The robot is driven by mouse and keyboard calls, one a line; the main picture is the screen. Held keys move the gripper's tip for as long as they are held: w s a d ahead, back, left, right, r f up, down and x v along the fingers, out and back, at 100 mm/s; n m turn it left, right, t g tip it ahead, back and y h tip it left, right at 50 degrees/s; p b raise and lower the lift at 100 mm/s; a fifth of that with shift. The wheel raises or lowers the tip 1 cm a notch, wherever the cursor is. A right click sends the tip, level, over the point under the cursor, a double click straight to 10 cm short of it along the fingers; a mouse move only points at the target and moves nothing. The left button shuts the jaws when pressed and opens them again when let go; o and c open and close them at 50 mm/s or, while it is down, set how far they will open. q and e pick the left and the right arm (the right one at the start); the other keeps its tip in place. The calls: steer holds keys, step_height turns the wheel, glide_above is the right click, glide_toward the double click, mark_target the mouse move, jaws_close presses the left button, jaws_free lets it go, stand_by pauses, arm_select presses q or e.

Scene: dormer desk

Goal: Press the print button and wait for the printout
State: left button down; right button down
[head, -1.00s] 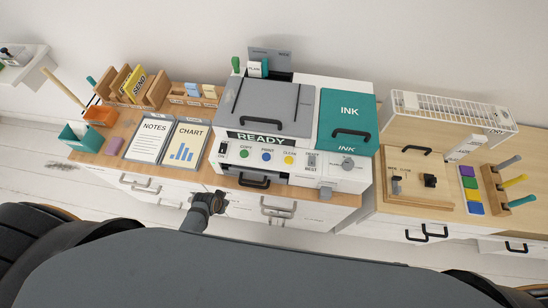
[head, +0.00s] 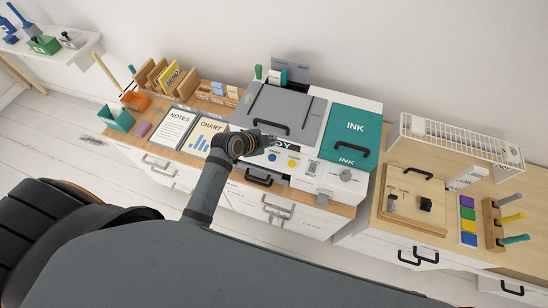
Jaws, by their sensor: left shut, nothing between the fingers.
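The white and grey printer (head: 318,112) stands on the desk with its lid down. On its front panel, the blue print button (head: 272,157) and the yellow clean button (head: 293,162) show. The green copy button is hidden behind my left gripper. My left gripper (head: 268,142) is shut and empty, in front of the panel just above and left of the print button; I cannot tell whether it touches the panel. It covers most of the display (head: 283,144), leaving only its last letters. No printout shows. My right gripper is out of view.
The teal ink cover (head: 350,133) is at the printer's right. The notes (head: 174,131) and chart (head: 203,138) boards lie to its left. A black drawer handle (head: 259,178) juts out below the panel. A wooden board with fittings (head: 414,200) lies on the right desk.

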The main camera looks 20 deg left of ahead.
arm_select(q)
steer(key=shift+w+a+f, duration=0.1)
steer(key=shift+a+f, duration=0.05)
steer(key=shift+a, duration=0.05)
steer(key=b, duration=0.8)
glide_above(271, 159)
step_height(271, 159, down, 8)
steer(key=shift+a+r, duration=0.1)
steer(key=shift+r, duration=0.15)
steer(key=shift+f, duration=0.6)
stand_by(0.3)
steer(key=shift+f, duration=0.4)
